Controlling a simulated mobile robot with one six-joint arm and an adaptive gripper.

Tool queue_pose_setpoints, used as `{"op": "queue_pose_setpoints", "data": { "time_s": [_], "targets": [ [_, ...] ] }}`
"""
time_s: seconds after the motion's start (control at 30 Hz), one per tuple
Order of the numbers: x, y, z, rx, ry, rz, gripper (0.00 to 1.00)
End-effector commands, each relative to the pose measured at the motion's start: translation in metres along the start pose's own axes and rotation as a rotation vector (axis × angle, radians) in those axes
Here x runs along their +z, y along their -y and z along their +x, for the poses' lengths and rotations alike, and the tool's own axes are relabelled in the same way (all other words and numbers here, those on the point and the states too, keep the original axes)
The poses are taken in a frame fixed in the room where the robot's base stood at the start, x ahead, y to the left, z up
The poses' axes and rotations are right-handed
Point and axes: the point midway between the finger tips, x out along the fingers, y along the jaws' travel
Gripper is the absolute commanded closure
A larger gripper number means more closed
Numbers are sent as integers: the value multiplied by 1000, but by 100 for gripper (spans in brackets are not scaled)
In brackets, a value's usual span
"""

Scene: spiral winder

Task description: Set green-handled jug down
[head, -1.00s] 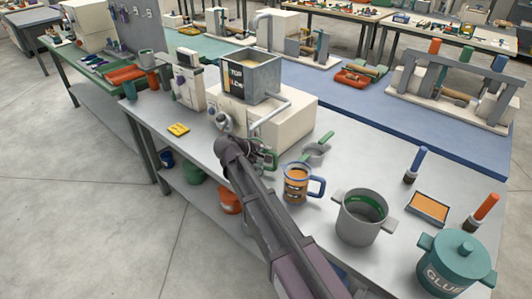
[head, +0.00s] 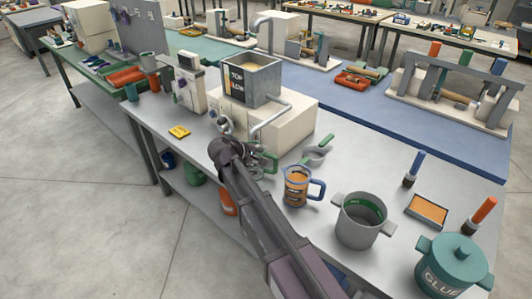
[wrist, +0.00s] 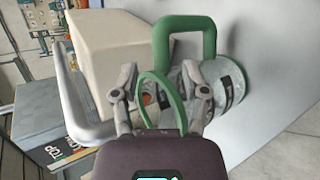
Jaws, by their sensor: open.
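The green-handled jug shows large in the wrist view: a pale grey body (wrist: 228,82) with green bands and a squared green handle (wrist: 186,24). A green ring shows between the fingers of my gripper (wrist: 160,76); I cannot tell whether they touch it. The fingers are spread apart, open. In the head view only green bits of the jug (head: 268,161) show past my arm, on or just over the grey bench (head: 205,152) in front of the cream machine. Its base is hidden there.
The machine (head: 290,117) carries a grey hopper (head: 262,82) and a bent pipe. A blue-handled orange mug (head: 296,188), a green-handled pan (head: 314,156), a grey pot (head: 355,232) and a teal glue pot (head: 453,268) stand to the right. Bench left of my arm is mostly clear.

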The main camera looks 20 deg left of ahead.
Motion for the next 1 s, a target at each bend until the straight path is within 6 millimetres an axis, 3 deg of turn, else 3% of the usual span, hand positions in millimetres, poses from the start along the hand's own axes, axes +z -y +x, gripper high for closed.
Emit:
{"op": "queue_pose_setpoints", "data": {
  "time_s": [0.5,0.7,1.0],
  "targets": [
    [1,-3,-77,0,0,-2,42],
    [0,-1,-91,0,0,0,42],
    [0,0,-95,0,1,0,42]
  ]
}}
